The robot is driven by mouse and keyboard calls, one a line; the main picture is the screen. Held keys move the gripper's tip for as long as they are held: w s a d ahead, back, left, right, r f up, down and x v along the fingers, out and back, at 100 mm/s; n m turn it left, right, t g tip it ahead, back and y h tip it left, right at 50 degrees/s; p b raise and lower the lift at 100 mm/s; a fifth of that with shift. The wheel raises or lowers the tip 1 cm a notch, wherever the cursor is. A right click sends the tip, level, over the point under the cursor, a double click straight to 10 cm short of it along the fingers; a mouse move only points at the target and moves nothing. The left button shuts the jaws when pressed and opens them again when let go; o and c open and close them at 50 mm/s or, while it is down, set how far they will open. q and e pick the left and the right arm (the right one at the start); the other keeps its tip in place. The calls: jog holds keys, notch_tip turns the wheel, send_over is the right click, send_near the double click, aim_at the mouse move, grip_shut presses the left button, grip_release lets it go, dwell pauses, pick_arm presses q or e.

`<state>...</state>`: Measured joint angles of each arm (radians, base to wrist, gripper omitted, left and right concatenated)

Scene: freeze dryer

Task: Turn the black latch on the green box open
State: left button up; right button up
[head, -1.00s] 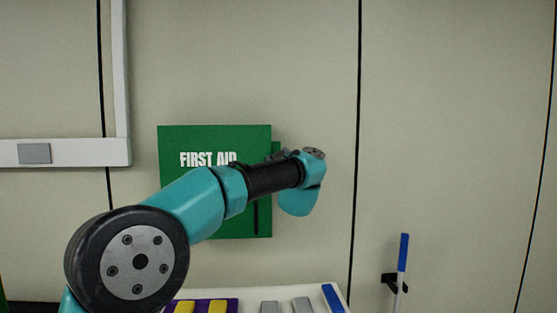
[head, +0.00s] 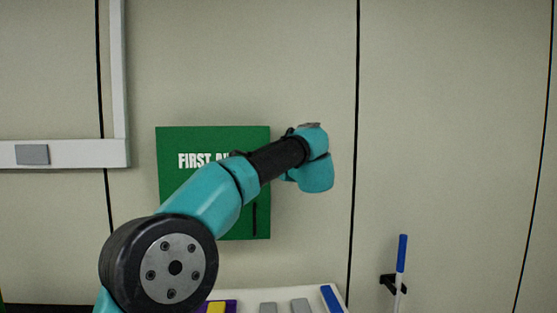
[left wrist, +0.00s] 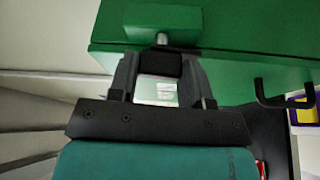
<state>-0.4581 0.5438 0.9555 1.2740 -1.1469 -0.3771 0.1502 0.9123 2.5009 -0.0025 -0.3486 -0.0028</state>
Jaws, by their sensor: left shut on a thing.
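The green box (head: 185,190) marked FIRST AID is on the wall, partly hidden behind my left arm. In the left wrist view its green side (left wrist: 250,45) fills the upper right. There the black latch (left wrist: 162,66) shows below a short metal pin and a small green block (left wrist: 160,22). My left gripper (left wrist: 157,74) is shut on the latch, one finger on each side. In the head view the latch and the fingers are hidden behind my wrist at the box's right edge. My right gripper is in neither view.
A black handle (head: 254,219) is on the box's front. Below stands a white surface with a purple-and-yellow item (head: 217,307), grey blocks (head: 299,306) and a blue piece (head: 331,299). A blue-and-white stick (head: 402,255) is in a wall holder at right. The right wall is otherwise bare.

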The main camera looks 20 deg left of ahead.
pick_arm(q)
jog(key=shift+n+g, duration=0.4)
jog(key=shift+n, duration=0.6)
jog(key=o, duration=0.9)
jog(key=v, duration=1.7)
jog(key=shift+s+d+r, duration=0.1)
jog(key=shift+s+r, duration=0.15)
jog(key=shift+r, duration=0.05)
